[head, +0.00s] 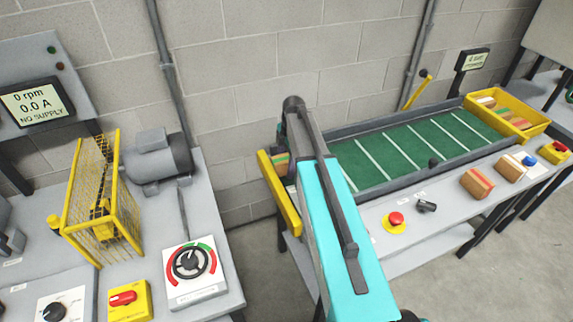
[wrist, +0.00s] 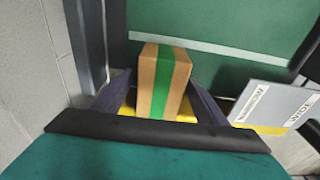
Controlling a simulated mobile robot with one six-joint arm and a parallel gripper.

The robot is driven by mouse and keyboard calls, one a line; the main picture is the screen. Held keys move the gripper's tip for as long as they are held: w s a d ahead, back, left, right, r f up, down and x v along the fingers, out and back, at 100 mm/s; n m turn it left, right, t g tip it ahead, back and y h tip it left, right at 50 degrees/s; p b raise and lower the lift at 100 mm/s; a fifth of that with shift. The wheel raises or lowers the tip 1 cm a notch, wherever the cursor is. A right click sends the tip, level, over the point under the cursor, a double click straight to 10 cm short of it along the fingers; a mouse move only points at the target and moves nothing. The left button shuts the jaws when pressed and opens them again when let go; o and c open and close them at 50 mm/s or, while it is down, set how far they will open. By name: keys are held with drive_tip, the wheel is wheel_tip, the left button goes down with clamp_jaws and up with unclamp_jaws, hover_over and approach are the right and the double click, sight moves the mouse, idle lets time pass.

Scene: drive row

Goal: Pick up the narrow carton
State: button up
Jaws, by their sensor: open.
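In the wrist view, a brown carton (wrist: 163,82) with a green stripe stands between the two dark fingers of my gripper (wrist: 158,82). The fingers are apart, one on each side of it, and I see no clear grip on it. A yellow surface shows at its base. In the head view, a carton (head: 280,164) shows at the left end of the green belt, partly hidden by my cyan arm. My gripper is hidden behind the arm there. I cannot tell from its look whether this carton is the narrow one.
The green belt (head: 400,152) runs right to a yellow tray (head: 537,127) with several cartons. Two cartons (head: 477,183) (head: 511,166) stand on the bench front, near a red button (head: 396,219). The block wall (head: 270,60) is close behind.

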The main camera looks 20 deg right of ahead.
sight(285, 158)
drive_tip(key=c, duration=1.3)
drive_tip(key=shift+r, duration=0.15)
drive_tip(key=shift+r+p, duration=2.45)
drive_tip(key=shift+r, duration=2.45)
